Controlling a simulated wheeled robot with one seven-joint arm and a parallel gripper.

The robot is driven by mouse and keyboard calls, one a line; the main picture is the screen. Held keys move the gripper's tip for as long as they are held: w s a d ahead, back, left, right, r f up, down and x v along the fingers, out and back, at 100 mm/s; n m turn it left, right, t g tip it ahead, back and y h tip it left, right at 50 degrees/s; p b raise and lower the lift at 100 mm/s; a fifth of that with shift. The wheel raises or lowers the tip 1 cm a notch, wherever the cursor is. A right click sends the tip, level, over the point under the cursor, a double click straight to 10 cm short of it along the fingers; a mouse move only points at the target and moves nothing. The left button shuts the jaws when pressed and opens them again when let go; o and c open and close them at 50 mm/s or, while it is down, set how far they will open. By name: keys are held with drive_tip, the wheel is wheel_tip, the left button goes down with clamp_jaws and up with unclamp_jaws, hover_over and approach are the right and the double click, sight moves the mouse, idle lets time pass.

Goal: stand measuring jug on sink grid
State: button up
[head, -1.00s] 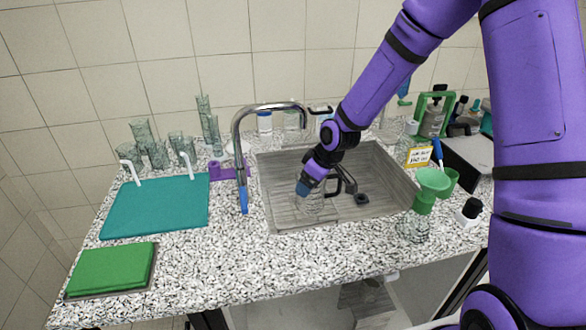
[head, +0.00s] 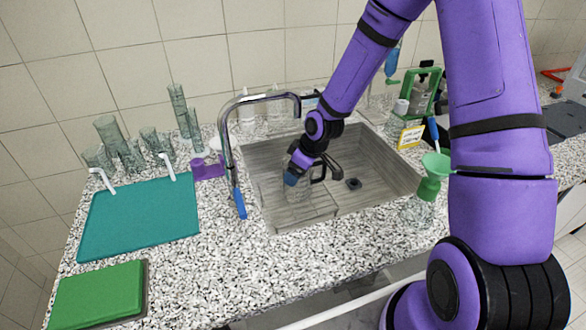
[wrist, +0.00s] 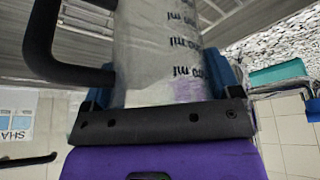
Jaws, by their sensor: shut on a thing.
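The clear measuring jug (head: 298,191) has a dark handle and printed mL marks. My gripper (head: 293,178) is shut on it, and the jug looks roughly upright over the left part of the sink. In the wrist view the jug (wrist: 155,45) fills the middle between the blue fingertips of my gripper (wrist: 158,88), with its black handle to the left. The sink grid (head: 270,203) appears as a slatted area in the left part of the sink. I cannot tell whether the jug's base touches it.
The tap (head: 229,160) with a blue end stands just left of the jug. A green funnel on a clear flask (head: 420,208) stands right of the sink. A teal mat (head: 140,218) and a green board (head: 100,293) lie left. The sink's right part is mostly clear, with a dark drain (head: 353,184).

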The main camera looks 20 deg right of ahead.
drive_tip(key=shift+f, duration=0.15)
drive_tip(key=o, duration=0.8)
drive_tip(key=shift+v, duration=6.1)
drive_tip(key=s+d+r+m+h, duration=0.1)
drive_tip(key=s+r+m, duration=0.2)
drive_tip(key=s+r, duration=0.5)
drive_tip(key=s+d+r+m+t+h, duration=0.1)
drive_tip(key=s+r+m, duration=0.2)
drive_tip(key=s+r, duration=0.5)
drive_tip(key=s+d+r+m+t+h, duration=0.1)
drive_tip(key=s+r+m, duration=0.2)
drive_tip(key=s+r, duration=0.5)
drive_tip(key=shift+s+d, duration=0.2)
drive_tip(key=shift+s, duration=0.75)
